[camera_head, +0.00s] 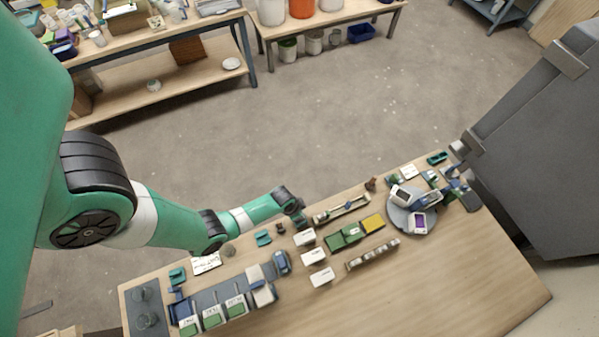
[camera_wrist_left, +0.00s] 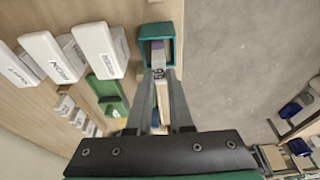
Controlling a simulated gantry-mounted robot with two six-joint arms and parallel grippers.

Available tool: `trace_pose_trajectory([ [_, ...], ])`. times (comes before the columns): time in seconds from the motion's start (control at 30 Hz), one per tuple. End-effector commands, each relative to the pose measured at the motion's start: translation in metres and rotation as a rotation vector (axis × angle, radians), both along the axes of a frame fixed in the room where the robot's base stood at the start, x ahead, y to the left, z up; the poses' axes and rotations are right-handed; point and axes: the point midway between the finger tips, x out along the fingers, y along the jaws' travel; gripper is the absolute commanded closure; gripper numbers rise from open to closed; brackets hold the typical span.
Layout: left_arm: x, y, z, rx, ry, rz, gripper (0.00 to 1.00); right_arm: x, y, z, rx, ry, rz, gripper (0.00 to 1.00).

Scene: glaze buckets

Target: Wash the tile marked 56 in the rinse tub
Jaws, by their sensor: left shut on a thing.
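My left gripper (camera_wrist_left: 158,76) is shut on a small pale tile (camera_wrist_left: 158,62) with a dark marking at its lower end. The marking is too small to read as 56. The tile's far end looks purplish and overlaps the opening of a teal tub (camera_wrist_left: 171,35); I cannot tell whether it is inside or above it. In the head view, my left gripper (camera_head: 300,219) is over the table's back edge, with its fingers hardly visible. The teal tub (camera_head: 263,238) is just left of it. My right gripper is not in view.
Three white labelled blocks (camera_head: 313,256) stand close in front of my left gripper. A green holder (camera_head: 343,238) and wooden rack (camera_head: 341,208) are to the right. A round grey disc (camera_head: 398,218) carries several small devices. The table's front right (camera_head: 440,275) is clear.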

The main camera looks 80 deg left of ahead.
Motion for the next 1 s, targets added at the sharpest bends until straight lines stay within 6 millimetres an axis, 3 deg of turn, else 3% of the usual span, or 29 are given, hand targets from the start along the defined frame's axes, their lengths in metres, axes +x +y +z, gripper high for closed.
trace_pose_trajectory([
  [0.5,0.0,0.0,-0.032,0.0,0.0,0.0,1.0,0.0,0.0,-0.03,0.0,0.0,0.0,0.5],
  [1.0,0.0,0.0,-0.026,0.0,0.0,0.0,1.0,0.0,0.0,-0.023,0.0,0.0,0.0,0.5],
])
